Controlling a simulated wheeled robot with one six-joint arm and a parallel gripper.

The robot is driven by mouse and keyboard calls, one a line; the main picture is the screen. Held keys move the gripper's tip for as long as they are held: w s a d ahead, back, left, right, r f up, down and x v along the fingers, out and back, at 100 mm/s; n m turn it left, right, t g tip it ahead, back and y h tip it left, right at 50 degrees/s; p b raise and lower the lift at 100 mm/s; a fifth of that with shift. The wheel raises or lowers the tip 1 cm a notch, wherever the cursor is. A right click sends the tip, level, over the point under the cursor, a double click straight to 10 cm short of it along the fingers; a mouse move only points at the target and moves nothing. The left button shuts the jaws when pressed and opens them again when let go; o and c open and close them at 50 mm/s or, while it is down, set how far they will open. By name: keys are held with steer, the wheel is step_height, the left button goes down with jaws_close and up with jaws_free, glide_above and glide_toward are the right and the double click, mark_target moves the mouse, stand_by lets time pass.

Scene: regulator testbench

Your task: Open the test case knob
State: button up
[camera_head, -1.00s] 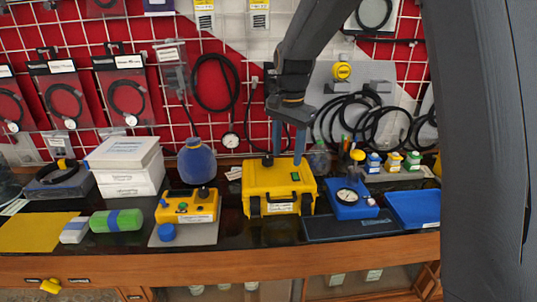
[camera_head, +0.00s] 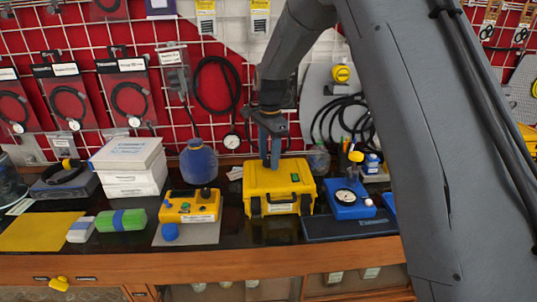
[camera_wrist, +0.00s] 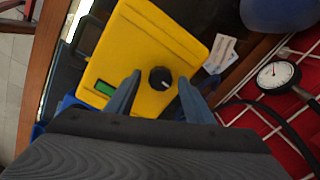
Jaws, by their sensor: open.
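The yellow test case (camera_head: 280,190) sits shut on the dark bench top, with two dark latches on its front. Its round black knob (camera_wrist: 160,78) shows on the case's top in the wrist view, with a light mark on it. A green switch (camera_wrist: 104,89) is also on the top of the case. My gripper (camera_head: 270,165) points down over the back left of the case top. In the wrist view the blue fingers are apart, with the knob between their tips and a gap on both sides. I cannot tell their exact height over it.
A yellow control box (camera_head: 190,206) and a blue flask (camera_head: 198,160) stand left of the case. A blue gauge box (camera_head: 348,198) stands close on its right. A dark tray (camera_head: 348,226) lies in front right. The red wall grid with hanging cables rises behind.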

steer(key=shift+f, duration=0.15)
steer(key=c, duration=1)
steer(key=shift+c, duration=0.2)
